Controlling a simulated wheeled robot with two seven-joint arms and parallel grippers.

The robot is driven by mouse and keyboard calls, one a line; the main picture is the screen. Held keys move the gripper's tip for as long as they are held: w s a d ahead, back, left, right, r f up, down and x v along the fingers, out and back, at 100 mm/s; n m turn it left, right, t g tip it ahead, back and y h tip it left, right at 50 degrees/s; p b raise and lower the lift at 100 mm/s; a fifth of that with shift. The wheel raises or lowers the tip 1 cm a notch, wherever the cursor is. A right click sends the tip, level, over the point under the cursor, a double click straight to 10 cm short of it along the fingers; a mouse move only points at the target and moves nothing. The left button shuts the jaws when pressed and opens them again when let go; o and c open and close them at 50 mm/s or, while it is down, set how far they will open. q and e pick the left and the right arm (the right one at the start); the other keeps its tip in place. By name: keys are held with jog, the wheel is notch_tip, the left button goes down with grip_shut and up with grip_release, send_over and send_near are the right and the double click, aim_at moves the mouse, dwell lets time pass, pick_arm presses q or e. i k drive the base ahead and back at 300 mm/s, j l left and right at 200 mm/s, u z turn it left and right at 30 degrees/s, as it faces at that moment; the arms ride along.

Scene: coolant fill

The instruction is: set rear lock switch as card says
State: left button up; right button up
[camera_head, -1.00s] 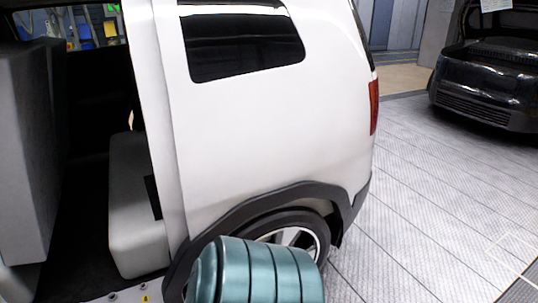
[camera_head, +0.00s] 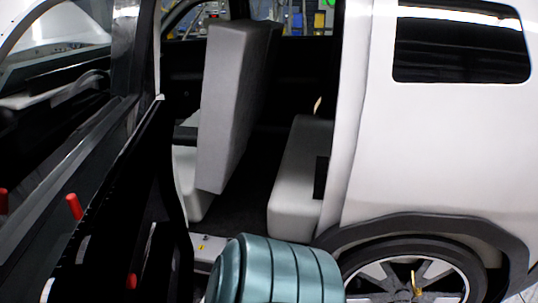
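The white car fills the view, with its rear side body panel (camera_head: 450,140) at the right and its rear doorway open in the middle. An open door with a dark inner panel (camera_head: 130,190) stands at the left. A light sill strip (camera_head: 203,244) at the foot of the doorway carries small round dots and a yellow label. I cannot make out a lock switch or a card for sure. Neither of my grippers is in view.
A grey front seat back (camera_head: 230,105) and a pale rear seat (camera_head: 297,185) show inside the car. Small red parts (camera_head: 74,207) show at the left. A ribbed teal shape (camera_head: 275,272) covers the bottom middle. The rear wheel (camera_head: 415,280) is at the lower right.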

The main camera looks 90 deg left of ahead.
aim_at(131, 281)
jog(key=l+u, duration=0.1)
jog(key=u, duration=0.3)
jog(key=l+u, duration=0.1)
jog(key=u, duration=0.65)
jog(key=k+l+u, duration=0.1)
jog(key=u, duration=0.3)
jog(key=i+j+u, duration=0.1)
jog(key=u, duration=0.8)
jog(key=i+u, duration=0.2)
jog(key=u, duration=0.25)
jog(key=i+u, duration=0.1)
jog(key=u, duration=0.4)
jog(key=i+u, duration=0.1)
jog(key=u, duration=0.35)
